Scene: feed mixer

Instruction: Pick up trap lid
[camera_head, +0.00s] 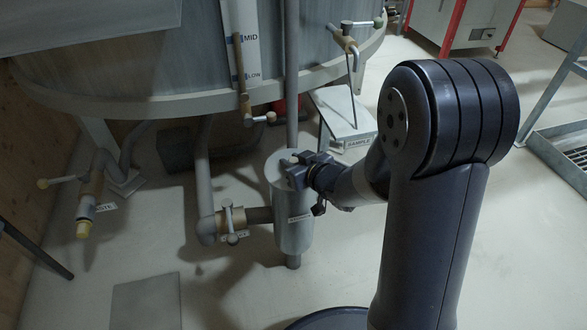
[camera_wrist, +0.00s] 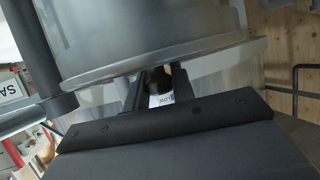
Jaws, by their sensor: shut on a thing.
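The trap is an upright grey cylinder (camera_head: 293,230) with a label on its side, standing beside the tank. Its round grey lid (camera_head: 276,170) is at the top of the cylinder, partly covered by my gripper. My gripper (camera_head: 293,168) reaches in from the right at the lid's top. In the wrist view my two fingers (camera_wrist: 156,88) are closed on a small dark knob (camera_wrist: 157,80) between them. I take this for the lid's knob. I see no clear gap between lid and cylinder, and cannot tell whether they touch.
The big grey tank (camera_head: 200,75) stands behind. A pipe with a valve (camera_head: 233,218) joins the trap at left, and a vertical pipe (camera_head: 292,70) rises behind it. A sample stand (camera_head: 345,115) is at back right. The floor (camera_head: 230,290) in front is mostly clear.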

